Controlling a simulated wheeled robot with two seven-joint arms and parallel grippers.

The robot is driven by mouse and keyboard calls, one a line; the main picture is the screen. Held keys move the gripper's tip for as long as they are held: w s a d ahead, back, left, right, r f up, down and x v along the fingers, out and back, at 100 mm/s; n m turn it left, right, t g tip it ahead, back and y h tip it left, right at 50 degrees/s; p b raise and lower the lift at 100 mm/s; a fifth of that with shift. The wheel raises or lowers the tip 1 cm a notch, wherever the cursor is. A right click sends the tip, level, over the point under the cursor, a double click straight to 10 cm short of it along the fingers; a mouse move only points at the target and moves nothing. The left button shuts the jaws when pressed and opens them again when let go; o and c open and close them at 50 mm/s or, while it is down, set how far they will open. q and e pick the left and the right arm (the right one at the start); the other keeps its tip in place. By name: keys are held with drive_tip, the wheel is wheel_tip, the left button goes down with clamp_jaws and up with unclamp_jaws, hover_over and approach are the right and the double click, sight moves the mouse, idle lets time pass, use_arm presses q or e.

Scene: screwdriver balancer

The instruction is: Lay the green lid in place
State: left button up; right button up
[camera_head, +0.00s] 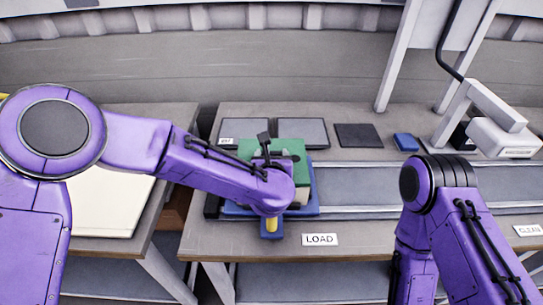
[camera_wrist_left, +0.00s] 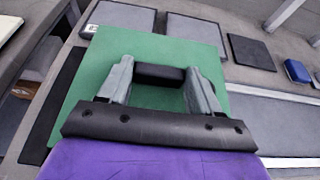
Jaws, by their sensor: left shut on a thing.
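The green lid (camera_head: 290,147) is a flat square plate, seen in the head view at the middle of the bench. It fills much of the left wrist view (camera_wrist_left: 120,60), with a black grip (camera_wrist_left: 158,75) on top. My left gripper (camera_wrist_left: 160,78) is shut on that grip, one grey finger on each side. In the head view the left gripper (camera_head: 265,155) is mostly hidden behind my left arm. A green body (camera_head: 303,193) shows below the lid, on a blue base (camera_head: 313,207). I cannot tell whether the lid touches it. My right gripper is not visible.
Behind the lid lie grey panels (camera_head: 304,131), a dark square pad (camera_head: 358,136) and a blue block (camera_head: 406,142). A grey strip (camera_head: 360,180) runs right from the blue base. A LOAD label (camera_head: 320,240) marks the front edge. A white device (camera_head: 500,138) stands at right.

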use_arm(q)
drive_tip(key=o, duration=1.3)
drive_tip(key=b+v, duration=0.2)
drive_tip(key=v, duration=0.8)
drive_tip(key=shift+s+r, duration=0.2)
